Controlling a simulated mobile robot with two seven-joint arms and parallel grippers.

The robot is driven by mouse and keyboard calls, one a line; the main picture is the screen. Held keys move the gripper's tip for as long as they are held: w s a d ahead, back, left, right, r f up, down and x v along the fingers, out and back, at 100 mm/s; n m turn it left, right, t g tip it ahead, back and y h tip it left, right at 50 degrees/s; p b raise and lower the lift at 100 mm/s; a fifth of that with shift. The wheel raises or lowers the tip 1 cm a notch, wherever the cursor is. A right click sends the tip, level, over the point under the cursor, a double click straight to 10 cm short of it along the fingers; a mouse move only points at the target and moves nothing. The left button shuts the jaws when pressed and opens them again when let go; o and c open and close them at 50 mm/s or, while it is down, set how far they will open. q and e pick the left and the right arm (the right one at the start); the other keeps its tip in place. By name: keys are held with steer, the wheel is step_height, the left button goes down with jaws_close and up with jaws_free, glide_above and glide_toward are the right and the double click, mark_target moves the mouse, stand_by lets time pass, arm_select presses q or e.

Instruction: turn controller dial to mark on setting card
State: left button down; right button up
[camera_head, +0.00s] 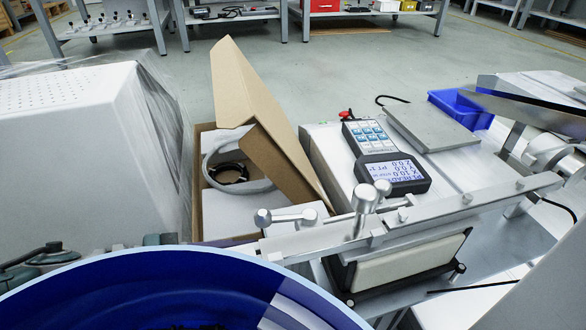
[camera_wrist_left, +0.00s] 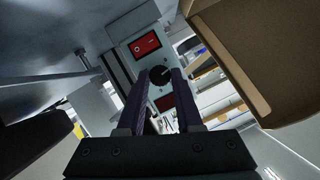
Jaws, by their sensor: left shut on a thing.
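The controller dial is a round black knob with a light pointer line (camera_wrist_left: 160,75) on a pale panel in the left wrist view. My left gripper (camera_wrist_left: 166,77) has its two dark fingers on either side of the dial, shut on it. The gripper hides part of the panel below the dial. The left gripper itself cannot be made out in the head view, and neither can the dial. No setting card can be made out in either view. My right gripper is not in view.
A red rocker switch (camera_wrist_left: 146,45) sits above the dial. A blue bowl (camera_head: 150,290) fills the head view's lower left. An open cardboard box (camera_head: 204,174) stands behind it. A handheld pendant (camera_head: 393,174) lies on a white housing. A blue bin (camera_head: 461,108) is at right.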

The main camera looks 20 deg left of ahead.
arm_select(q)
steer(key=shift+s+f+m+t, duration=0.1)
steer(key=shift+m+t, duration=0.9)
steer(key=shift+m, duration=0.5)
steer(key=shift+y, duration=0.3)
steer(key=c, duration=0.6)
jaws_free()
steer(key=p+v, duration=0.3)
steer(key=v, duration=0.7)
